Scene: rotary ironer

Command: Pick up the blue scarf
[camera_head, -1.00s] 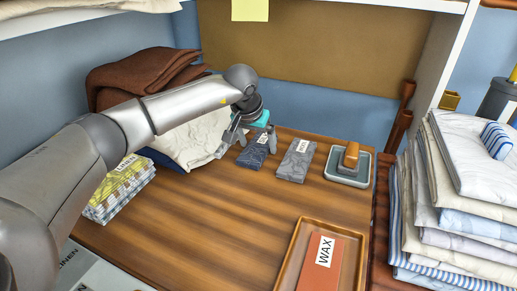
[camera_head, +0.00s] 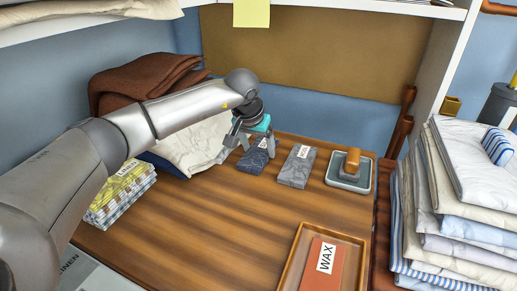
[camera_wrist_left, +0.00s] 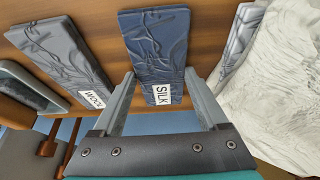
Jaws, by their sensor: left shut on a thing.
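The blue scarf (camera_head: 252,161) is a folded dark navy cloth lying on the wooden table near the back. It carries a white label reading SILK in the left wrist view (camera_wrist_left: 155,45). My left gripper (camera_head: 254,147) reaches down over it, with one finger on each side. In the left wrist view my left gripper (camera_wrist_left: 160,80) is shut on the scarf's near end, by the label. The scarf still seems to rest on the wood. My right gripper is not in view.
A grey scarf (camera_head: 297,167) labelled WOOL lies just right. A wooden-handled block on a grey tray (camera_head: 347,183) stands beyond it. Crumpled white cloth (camera_head: 195,148) and brown fabric (camera_head: 140,80) sit left. A WAX tray (camera_head: 294,262) is in front. The middle of the table is clear.

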